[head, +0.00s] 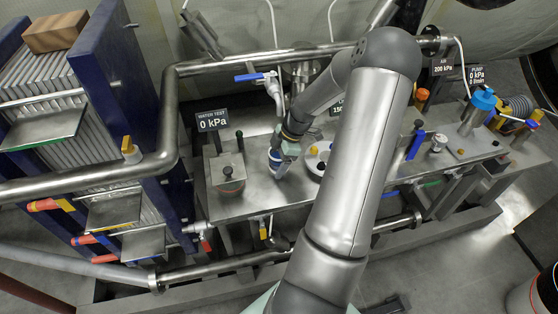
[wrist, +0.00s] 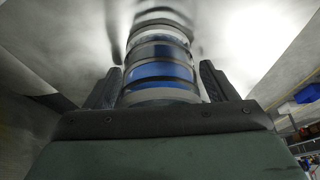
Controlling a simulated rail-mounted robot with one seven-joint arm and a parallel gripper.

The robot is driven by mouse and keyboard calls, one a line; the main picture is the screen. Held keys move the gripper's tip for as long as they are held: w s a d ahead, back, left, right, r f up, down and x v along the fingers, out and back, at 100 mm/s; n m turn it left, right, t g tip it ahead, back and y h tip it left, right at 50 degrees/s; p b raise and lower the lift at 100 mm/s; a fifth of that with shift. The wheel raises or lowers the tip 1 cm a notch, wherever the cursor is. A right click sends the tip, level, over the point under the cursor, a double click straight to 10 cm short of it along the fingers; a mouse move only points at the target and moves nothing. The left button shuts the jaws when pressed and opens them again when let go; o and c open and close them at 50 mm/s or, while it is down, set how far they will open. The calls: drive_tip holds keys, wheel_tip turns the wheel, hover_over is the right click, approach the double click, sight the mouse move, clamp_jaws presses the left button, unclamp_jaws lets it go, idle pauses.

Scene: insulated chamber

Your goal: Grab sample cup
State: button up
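The sample cup (head: 275,158) is a small cylinder with blue and pale bands. It stands upright on the steel bench, beneath the end of my arm in the head view. In the wrist view the cup (wrist: 160,70) fills the space between the two dark fingers of my gripper (wrist: 160,82), one on each side. The fingers lie very close to its sides. I cannot tell whether they press on it. In the head view my gripper (head: 286,150) is small and partly hides the cup.
A round whitish holder (head: 316,160) sits just right of the cup, partly behind my arm. A water test station (head: 227,170) stands to its left. A steel pipe (head: 260,60) runs behind, with a blue-handled valve (head: 249,77). A blue-topped canister (head: 480,108) stands far right.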

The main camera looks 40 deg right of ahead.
drive_tip(key=c, duration=1)
drive_tip(key=shift+c, duration=0.2)
drive_tip(key=shift+r, duration=0.15)
drive_tip(key=shift+r+b, duration=0.35)
drive_tip(key=shift+r, duration=0.4)
drive_tip(key=s+a+r+b, duration=0.1)
drive_tip(key=s+a+r, duration=0.3)
drive_tip(key=s+r, duration=0.7)
drive_tip(key=shift+s, duration=1.1)
